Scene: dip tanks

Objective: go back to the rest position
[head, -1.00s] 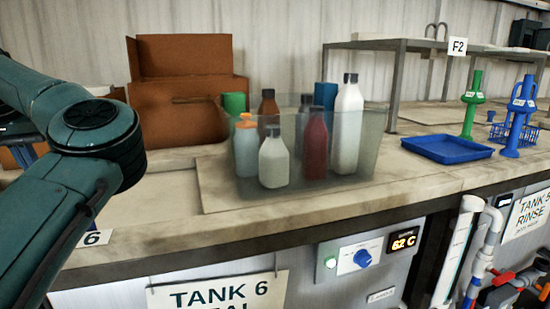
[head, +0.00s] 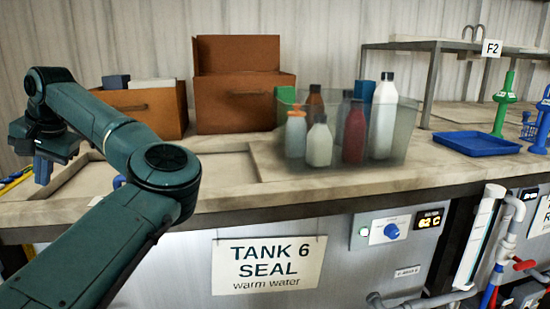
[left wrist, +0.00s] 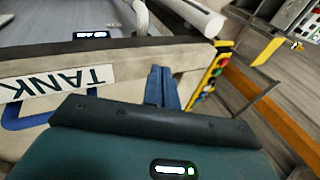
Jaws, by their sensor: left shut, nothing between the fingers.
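My left arm reaches in from the left in the head view, bent at the elbow. My left gripper (head: 42,168) points down over the left end of the counter (head: 225,178). Its blue fingers are together with nothing between them. In the left wrist view the shut blue fingers (left wrist: 161,88) stand in front of a tank's front edge with a "TANK" sign (left wrist: 58,84). My right gripper is in neither view.
A clear bin (head: 400,130) with several bottles stands on the counter. Brown boxes (head: 236,100) stand behind. A blue tray (head: 472,145) lies to the right. In the left wrist view a yellow control strip (left wrist: 212,70) hangs beside the tank, with open floor beyond.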

